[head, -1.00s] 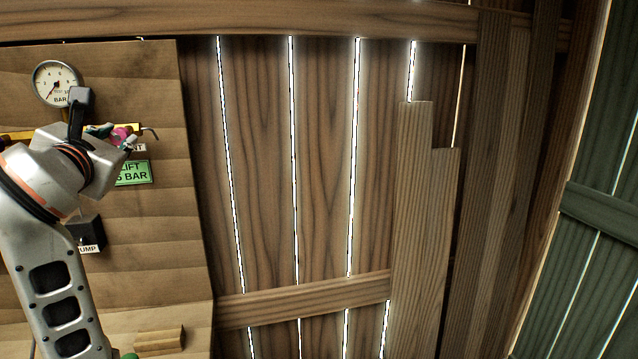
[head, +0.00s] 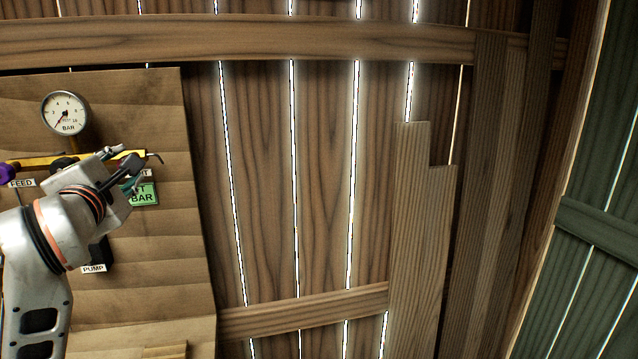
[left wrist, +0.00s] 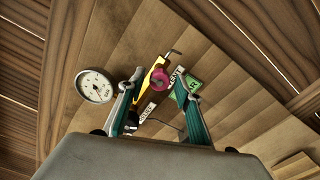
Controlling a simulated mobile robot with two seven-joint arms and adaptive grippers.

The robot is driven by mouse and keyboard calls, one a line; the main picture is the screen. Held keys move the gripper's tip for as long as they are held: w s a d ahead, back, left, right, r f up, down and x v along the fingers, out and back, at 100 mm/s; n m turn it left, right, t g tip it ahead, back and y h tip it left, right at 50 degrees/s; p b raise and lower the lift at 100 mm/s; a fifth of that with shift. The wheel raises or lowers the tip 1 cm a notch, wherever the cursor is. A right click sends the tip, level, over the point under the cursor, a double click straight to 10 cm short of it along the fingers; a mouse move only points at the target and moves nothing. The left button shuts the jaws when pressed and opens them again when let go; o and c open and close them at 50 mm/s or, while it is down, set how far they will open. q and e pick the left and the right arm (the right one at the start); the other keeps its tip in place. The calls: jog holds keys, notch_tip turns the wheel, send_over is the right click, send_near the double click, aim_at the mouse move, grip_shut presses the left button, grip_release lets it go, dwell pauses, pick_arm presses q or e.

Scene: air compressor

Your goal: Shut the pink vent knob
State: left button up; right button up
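The pink vent knob (left wrist: 160,78) sits on a yellow pipe (left wrist: 148,80) on the wooden panel. In the left wrist view it shows between and beyond the two teal fingers of my left gripper (left wrist: 157,84), which are spread apart. I cannot tell whether either finger touches it. In the head view my left gripper (head: 127,166) is in front of the right end of the yellow pipe (head: 42,162) and hides the pink knob. My right gripper is in neither view.
A round pressure gauge (head: 65,113) is above the pipe, its needle low. A purple knob (head: 8,172) is at left by the FEED label. A green label (head: 145,194) is beside my gripper, with a PUMP label (head: 93,268) lower. Bare plank wall (head: 320,180) lies to the right.

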pick_arm(q)
jog(key=p+v, duration=0.1)
jog(key=v, duration=0.5)
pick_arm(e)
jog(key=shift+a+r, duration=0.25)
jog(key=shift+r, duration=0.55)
